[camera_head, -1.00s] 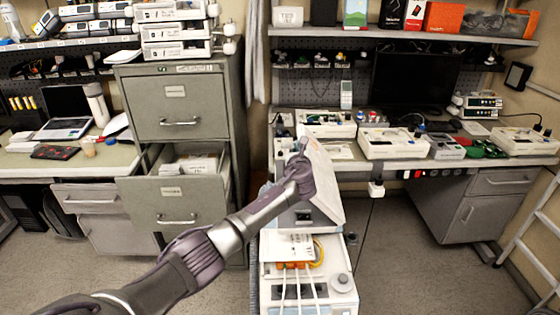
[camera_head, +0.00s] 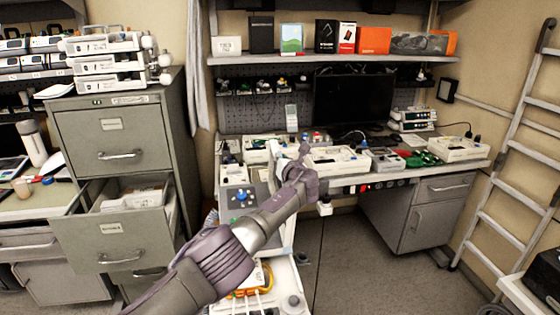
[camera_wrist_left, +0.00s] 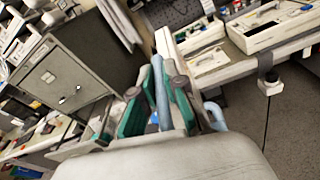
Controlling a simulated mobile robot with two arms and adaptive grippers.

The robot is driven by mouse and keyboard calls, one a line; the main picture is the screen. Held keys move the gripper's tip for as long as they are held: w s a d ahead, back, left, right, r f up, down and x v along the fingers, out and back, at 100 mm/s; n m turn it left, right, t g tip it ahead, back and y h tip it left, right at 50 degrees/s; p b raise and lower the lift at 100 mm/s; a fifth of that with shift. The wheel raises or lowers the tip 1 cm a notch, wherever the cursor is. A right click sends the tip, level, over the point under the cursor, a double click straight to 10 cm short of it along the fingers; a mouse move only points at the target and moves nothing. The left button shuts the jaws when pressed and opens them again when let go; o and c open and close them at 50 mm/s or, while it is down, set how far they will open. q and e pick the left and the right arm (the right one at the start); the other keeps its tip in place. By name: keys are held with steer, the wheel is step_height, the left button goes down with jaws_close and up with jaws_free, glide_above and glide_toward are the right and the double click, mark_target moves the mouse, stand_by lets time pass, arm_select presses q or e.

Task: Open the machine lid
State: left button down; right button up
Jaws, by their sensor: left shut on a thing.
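The white machine (camera_head: 228,222) stands at lower centre in the head view, partly behind my left arm. Its dark face with a blue knob (camera_head: 240,195) shows left of the arm. My left gripper (camera_head: 303,155) is at the upper right of the machine, at its lid (camera_head: 286,236); most of the lid is hidden behind the arm. In the left wrist view, the left gripper (camera_wrist_left: 160,92) is shut, its green pads on either side of a blue-grey bar (camera_wrist_left: 162,95), seemingly the lid's handle. My right gripper is out of view.
Orange connectors and white cables (camera_head: 250,292) lie at the machine's lower front. A filing cabinet (camera_head: 118,150) with an open drawer stands left. A workbench (camera_head: 345,180) with several devices is behind. Floor at right (camera_head: 365,265) is clear, before a ladder (camera_head: 510,190).

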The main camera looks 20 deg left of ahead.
arm_select(q)
steer(key=shift+d+f, duration=0.15)
steer(key=shift+f, duration=0.05)
steer(key=c, duration=1.5)
jaws_free()
steer(key=shift+w, duration=0.1)
steer(key=shift+v, duration=0.8)
steer(key=v, duration=1)
steer(key=shift+d, duration=0.1)
